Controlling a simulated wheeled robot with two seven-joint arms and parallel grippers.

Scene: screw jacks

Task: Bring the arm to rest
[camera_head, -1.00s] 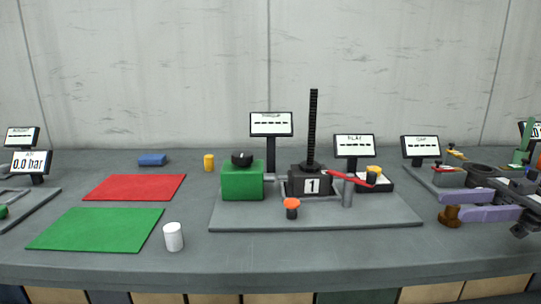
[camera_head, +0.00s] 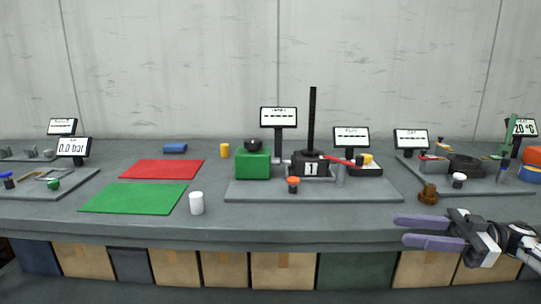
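My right gripper (camera_head: 425,232) is at the lower right in the head view, its two purple fingers apart with nothing between them. It is in front of the bench's front edge, pointing left. My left gripper is not in view. The screw jack (camera_head: 312,130) stands upright on a grey base plate (camera_head: 310,190) mid-bench, with a block marked 1, a red lever (camera_head: 336,161) and a green box (camera_head: 253,163) with a black knob. A small post with an orange top (camera_head: 293,185) stands on the plate's front part.
A green mat (camera_head: 134,198), a red mat (camera_head: 163,169), a white cylinder (camera_head: 196,203), a yellow cylinder (camera_head: 225,150) and a blue block (camera_head: 175,148) are on the left. A brown piece (camera_head: 428,194) stands near the right station (camera_head: 478,182). Cardboard boxes (camera_head: 283,270) sit below the bench.

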